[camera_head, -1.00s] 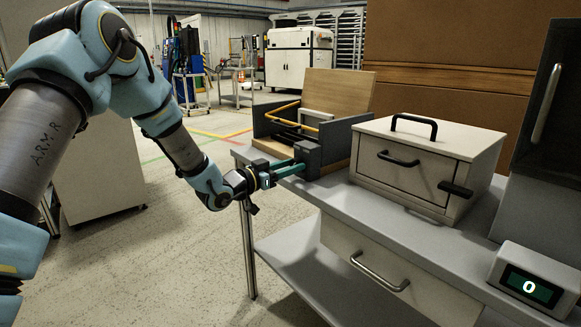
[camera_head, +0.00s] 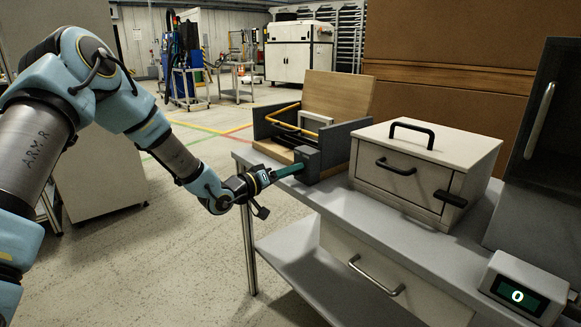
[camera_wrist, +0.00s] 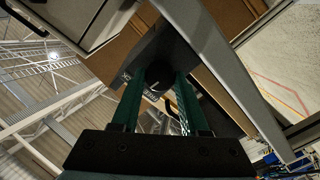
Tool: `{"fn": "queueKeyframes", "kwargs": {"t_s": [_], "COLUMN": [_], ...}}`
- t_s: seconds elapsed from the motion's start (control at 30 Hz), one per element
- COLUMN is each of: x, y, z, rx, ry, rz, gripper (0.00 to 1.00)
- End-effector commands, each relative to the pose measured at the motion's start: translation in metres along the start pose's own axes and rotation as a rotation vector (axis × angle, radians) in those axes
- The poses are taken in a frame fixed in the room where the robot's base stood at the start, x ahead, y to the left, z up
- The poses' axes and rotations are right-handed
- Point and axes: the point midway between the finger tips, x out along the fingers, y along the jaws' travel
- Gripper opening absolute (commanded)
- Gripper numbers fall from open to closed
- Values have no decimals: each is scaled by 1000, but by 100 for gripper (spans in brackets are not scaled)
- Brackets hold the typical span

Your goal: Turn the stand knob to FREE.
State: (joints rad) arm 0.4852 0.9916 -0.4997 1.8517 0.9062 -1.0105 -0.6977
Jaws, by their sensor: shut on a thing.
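The stand (camera_head: 333,149) is a dark grey frame with a wooden back panel and a yellow bar, at the left end of the bench. A grey block at its front left corner faces my gripper (camera_head: 300,167). In the wrist view the knob (camera_wrist: 159,74) is a dark round piece with a light mark, between the green fingertips of my gripper (camera_wrist: 160,80). The fingers are shut on it from both sides. In the head view the knob is hidden by the fingers.
A pale box (camera_head: 425,165) with black handles stands right of the stand on the grey bench (camera_head: 345,212). A small display (camera_head: 524,289) reading 0 sits at the front right. A drawer (camera_head: 385,270) hangs below the bench top. The floor left of the bench is open.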

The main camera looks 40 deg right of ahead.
Motion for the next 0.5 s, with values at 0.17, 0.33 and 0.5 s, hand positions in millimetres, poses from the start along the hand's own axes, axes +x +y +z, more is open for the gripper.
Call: {"fn": "queueKeyframes", "kwargs": {"t_s": [0.17, 0.33, 0.5], "x": [-1, -1, -1], "y": [0, 0, -1], "z": [-2, -2, -2], "rx": [-171, -333, -491], "ry": [-4, -9, -14], "rz": [-3, -2, -3], "gripper": [0, 0, 0]}}
